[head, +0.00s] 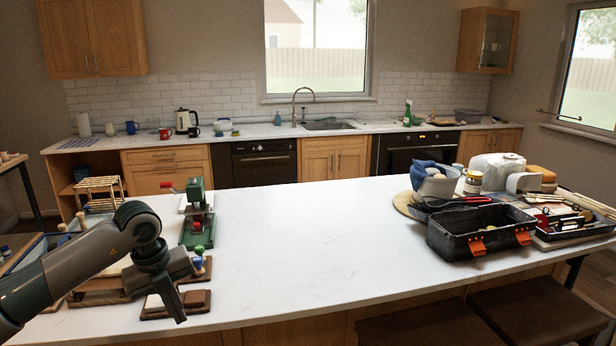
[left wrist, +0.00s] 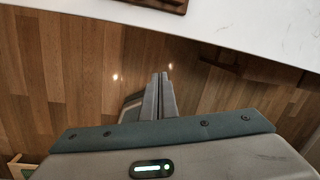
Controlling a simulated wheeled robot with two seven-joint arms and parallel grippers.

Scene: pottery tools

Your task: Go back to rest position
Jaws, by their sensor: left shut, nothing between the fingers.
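My left arm comes in from the left in the head view. Its gripper (head: 180,302) hangs near the front left edge of the white counter (head: 330,245), beside a brown wooden rack. In the left wrist view the gripper (left wrist: 160,78) is shut, with its two fingers together and nothing between them. There it points over the wooden floor (left wrist: 60,70), and the counter edge lies beyond the fingertips. My right gripper is in neither view.
A black toolbox (head: 480,230) with orange latches and other tools crowd the right. The counter's middle is clear. Brown stools (head: 540,305) stand along the front right.

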